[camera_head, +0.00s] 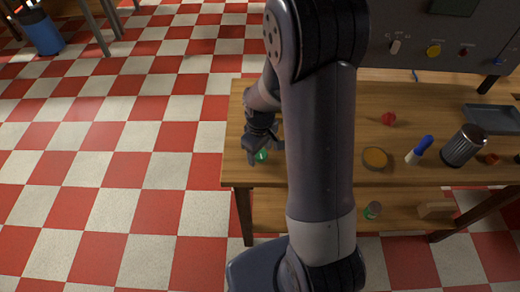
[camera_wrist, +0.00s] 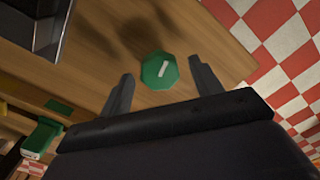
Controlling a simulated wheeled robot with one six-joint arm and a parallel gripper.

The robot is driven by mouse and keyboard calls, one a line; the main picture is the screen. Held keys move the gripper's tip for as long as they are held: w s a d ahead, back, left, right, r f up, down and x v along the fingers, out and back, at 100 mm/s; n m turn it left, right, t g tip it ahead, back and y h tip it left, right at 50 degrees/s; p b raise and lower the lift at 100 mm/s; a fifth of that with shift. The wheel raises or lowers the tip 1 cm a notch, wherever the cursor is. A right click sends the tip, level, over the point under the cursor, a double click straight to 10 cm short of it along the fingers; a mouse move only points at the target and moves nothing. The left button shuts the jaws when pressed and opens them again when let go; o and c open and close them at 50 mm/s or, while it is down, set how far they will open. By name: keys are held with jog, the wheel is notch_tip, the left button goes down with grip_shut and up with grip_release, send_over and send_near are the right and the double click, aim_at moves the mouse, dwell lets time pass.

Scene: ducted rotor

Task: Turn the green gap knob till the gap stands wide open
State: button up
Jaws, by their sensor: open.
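The green knob (camera_wrist: 159,71) is an eight-sided piece with a white mark, set on the wooden table. In the wrist view it lies between and just beyond the two dark fingertips of my gripper (camera_wrist: 166,80), apart from both. My gripper is open and empty. The gap that the knob sets cannot be made out; my arm hides part of the table.
The wooden table (camera_head: 335,168) holds a red knob (camera_head: 389,118), an orange-topped round dish (camera_head: 375,158), a blue-handled brush (camera_head: 420,150), a metal cylinder (camera_head: 463,146) and a grey tray (camera_head: 492,119). A grey panel with switches (camera_head: 440,45) stands behind. The checkered floor at left is mostly clear.

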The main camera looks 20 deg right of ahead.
jog(key=c, duration=1)
